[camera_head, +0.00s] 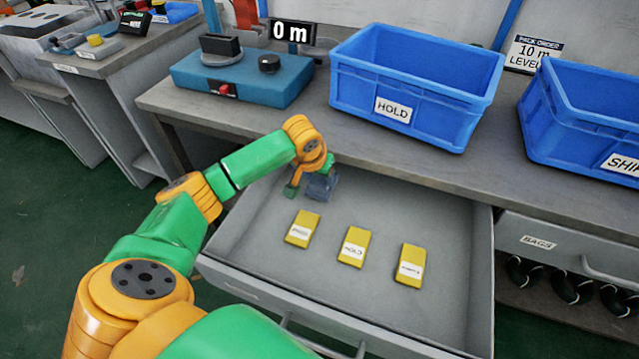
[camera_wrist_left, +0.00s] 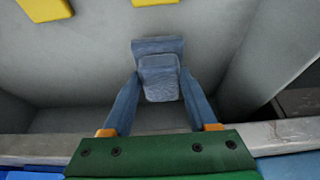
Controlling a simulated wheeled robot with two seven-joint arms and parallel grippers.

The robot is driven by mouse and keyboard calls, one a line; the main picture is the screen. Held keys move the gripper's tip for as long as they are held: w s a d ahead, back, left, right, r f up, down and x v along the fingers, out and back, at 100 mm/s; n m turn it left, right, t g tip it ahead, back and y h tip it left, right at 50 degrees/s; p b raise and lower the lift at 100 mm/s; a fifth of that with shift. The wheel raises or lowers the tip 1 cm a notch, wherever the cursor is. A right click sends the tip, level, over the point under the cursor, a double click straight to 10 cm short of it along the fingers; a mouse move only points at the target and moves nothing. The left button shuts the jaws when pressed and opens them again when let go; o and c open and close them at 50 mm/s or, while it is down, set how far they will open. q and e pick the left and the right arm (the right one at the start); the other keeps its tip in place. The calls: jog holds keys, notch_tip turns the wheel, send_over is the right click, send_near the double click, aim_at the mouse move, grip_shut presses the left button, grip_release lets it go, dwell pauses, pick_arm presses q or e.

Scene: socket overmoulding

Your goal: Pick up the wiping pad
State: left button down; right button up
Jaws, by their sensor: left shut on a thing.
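The wiping pad is a small blue-grey block (camera_head: 321,186) at the back of the open drawer (camera_head: 455,240). In the left wrist view the pad (camera_wrist_left: 158,48) lies at the tips of the two blue fingers. My left gripper (camera_head: 308,187) reaches down into the drawer from the left. It also shows in the left wrist view (camera_wrist_left: 160,82), its fingers closed against both sides of the pad. I cannot tell whether the pad is clear of the drawer floor. My right gripper is out of view.
Three yellow labelled blocks (camera_head: 302,229) (camera_head: 354,247) (camera_head: 410,265) lie in the drawer in front of the pad. The worktop edge (camera_head: 400,165) overhangs the drawer's back. A blue HOLD crate (camera_head: 440,107), another blue crate (camera_head: 590,125) and a teal device (camera_head: 242,80) stand above.

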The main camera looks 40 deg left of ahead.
pick_arm(q)
jog(key=s+d+r+p, duration=0.1)
jog(key=s+d+r, duration=0.2)
jog(key=s+r, duration=0.2)
jog(key=s+d+r+p, duration=0.2)
jog(key=s+r, duration=0.3)
jog(key=s, duration=0.2)
jog(key=shift+s+d, duration=0.4)
